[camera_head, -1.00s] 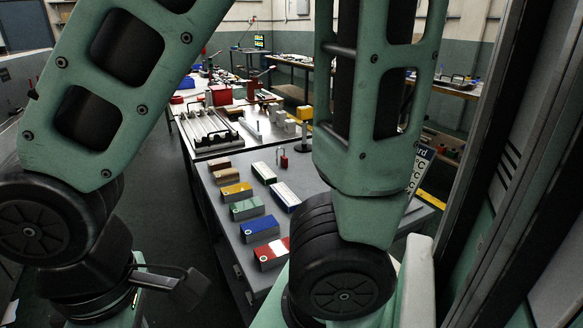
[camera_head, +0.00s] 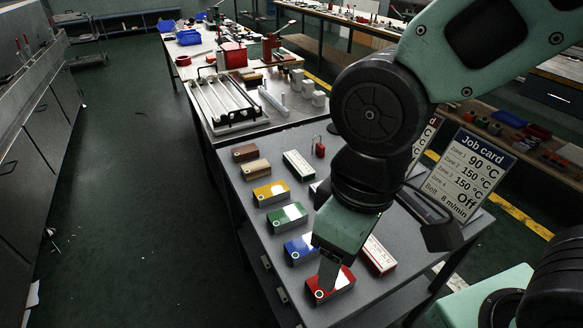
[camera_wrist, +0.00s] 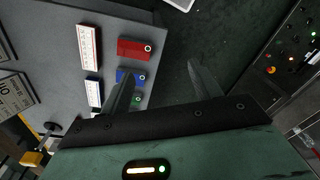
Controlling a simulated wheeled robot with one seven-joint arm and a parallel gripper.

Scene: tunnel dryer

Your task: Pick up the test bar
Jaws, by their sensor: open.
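No object is plainly marked as the test bar. Small coloured blocks with round end marks stand in a row on the grey table (camera_head: 232,185): red (camera_head: 340,287), blue (camera_head: 300,248), green (camera_head: 287,217), yellow (camera_head: 270,191), tan (camera_head: 255,168) and brown (camera_head: 245,153). My gripper (camera_head: 328,272) is open and empty, with its fingers in front of the red block in the head view. In the wrist view its fingers (camera_wrist: 160,68) are spread.
A white-and-red box (camera_head: 377,255) lies beside the blocks, and a green-and-white one (camera_head: 298,165) farther back. A job card (camera_head: 465,175) stands at the right. A rack (camera_head: 228,100) and a light grey bar (camera_head: 272,101) lie behind.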

